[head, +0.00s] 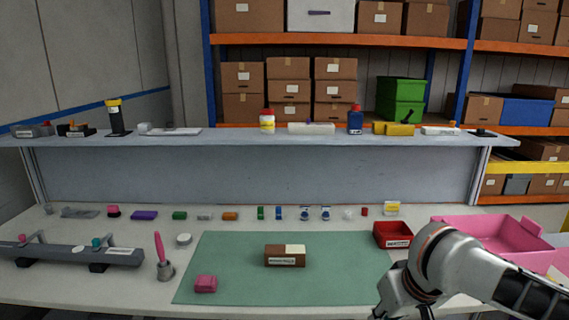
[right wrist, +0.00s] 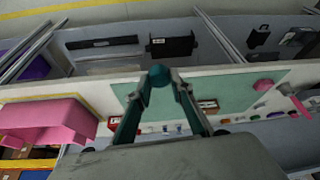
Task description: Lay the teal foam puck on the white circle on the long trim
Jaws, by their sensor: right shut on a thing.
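The teal foam puck (right wrist: 158,76) is between the fingertips of my right gripper (right wrist: 160,80) in the right wrist view. The gripper is shut on it and holds it clear of the table. In the head view only my right arm shows at the lower right; its fingers and the puck are not visible there. The long grey trim (head: 62,254) lies at the table's left end, far from that arm. It bears a small pink piece, a small teal piece and a pale mark (head: 122,251); I cannot tell if that mark is the white circle. My left gripper is not in view.
A green mat (head: 340,282) holds a brown-and-white block (head: 285,255) and a pink block (head: 205,284). A red tray (head: 393,235) and pink bin (head: 490,236) are right. Small parts line the back.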

